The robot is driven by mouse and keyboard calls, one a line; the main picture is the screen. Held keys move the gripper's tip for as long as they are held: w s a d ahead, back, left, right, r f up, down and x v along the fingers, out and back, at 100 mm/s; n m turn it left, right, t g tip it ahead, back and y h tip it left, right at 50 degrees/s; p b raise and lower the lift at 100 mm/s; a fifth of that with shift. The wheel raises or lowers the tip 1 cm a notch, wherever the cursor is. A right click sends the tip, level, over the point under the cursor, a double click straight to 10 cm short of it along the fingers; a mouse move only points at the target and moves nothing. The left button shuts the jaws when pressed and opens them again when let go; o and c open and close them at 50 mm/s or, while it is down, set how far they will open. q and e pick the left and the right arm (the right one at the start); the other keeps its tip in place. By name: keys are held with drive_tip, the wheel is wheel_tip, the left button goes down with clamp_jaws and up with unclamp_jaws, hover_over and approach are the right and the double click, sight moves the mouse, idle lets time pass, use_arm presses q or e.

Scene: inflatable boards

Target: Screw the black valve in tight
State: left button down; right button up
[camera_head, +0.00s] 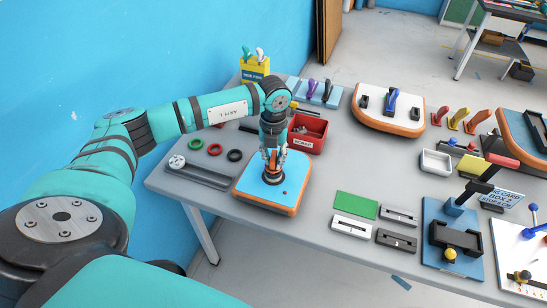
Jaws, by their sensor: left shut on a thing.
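A small inflatable board (290,198) with a blue top and orange-brown edge lies near the left end of the grey table. My left gripper (272,174) points straight down over the middle of this board, its fingers close to the surface. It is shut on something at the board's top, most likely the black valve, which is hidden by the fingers. How deep the valve sits cannot be seen. A small red spot shows on the board to the right of the gripper. My right gripper is not in view.
Green, red and black rings (215,149) and a grey rail tool (198,174) lie left of the board. A red bin (318,139) stands behind it. A green pad (356,205) and small grey blocks lie to the right. A larger board (388,121) is farther back.

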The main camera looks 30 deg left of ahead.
use_arm(q)
drive_tip(key=shift+f+m+b, duration=0.1)
drive_tip(key=shift+m+b, duration=0.5)
drive_tip(key=shift+m, duration=1.1)
drive_tip(key=shift+b, duration=0.3)
drive_tip(key=shift+m, duration=0.5)
drive_tip(key=shift+m+b, duration=0.6)
drive_tip(key=shift+m, duration=0.6)
